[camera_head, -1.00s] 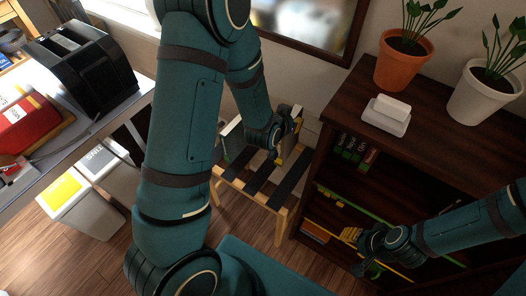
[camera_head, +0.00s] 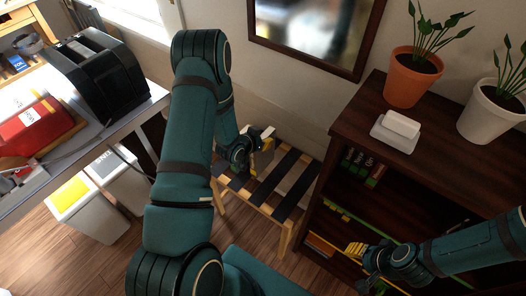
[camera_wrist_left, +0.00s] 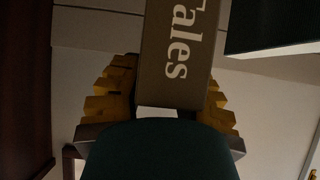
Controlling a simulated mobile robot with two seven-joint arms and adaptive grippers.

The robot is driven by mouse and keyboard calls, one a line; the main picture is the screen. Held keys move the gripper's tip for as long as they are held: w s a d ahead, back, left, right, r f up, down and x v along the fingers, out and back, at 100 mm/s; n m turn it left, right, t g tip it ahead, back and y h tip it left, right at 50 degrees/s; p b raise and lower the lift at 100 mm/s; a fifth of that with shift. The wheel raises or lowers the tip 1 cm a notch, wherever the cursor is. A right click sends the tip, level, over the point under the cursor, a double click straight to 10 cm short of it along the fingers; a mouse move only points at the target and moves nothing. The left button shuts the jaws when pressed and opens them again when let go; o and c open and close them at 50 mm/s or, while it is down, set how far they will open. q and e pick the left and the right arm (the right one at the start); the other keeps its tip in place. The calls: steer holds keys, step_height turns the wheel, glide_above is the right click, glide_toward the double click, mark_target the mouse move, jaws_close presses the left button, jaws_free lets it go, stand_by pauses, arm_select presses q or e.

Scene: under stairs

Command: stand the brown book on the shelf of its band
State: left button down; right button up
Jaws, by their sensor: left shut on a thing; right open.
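A grey-brown book with "Tales" in pale letters on it (camera_wrist_left: 160,75) sits between the yellow fingers of my left gripper (camera_wrist_left: 160,98) in the left wrist view. The left gripper is shut on it. In the head view this gripper (camera_head: 258,150) is above the slatted rack, left of the bookcase; the book is mostly hidden there. The dark bookcase (camera_head: 440,185) has coloured bands along its shelf edges, a green one (camera_head: 345,215) and a yellow one (camera_head: 322,246) among them. My right gripper (camera_head: 362,252) is open and empty in front of the lower shelves.
Green and red books (camera_head: 362,167) stand at the left of the upper shelf. Two bins (camera_head: 90,210) are at left.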

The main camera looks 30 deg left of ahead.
mark_target(263, 153)
arm_select(q)
steer(key=shift+f+b, duration=0.45)
steer(key=shift+f, duration=1.85)
steer(key=shift+f, duration=0.15)
steer(key=c, duration=0.8)
jaws_free()
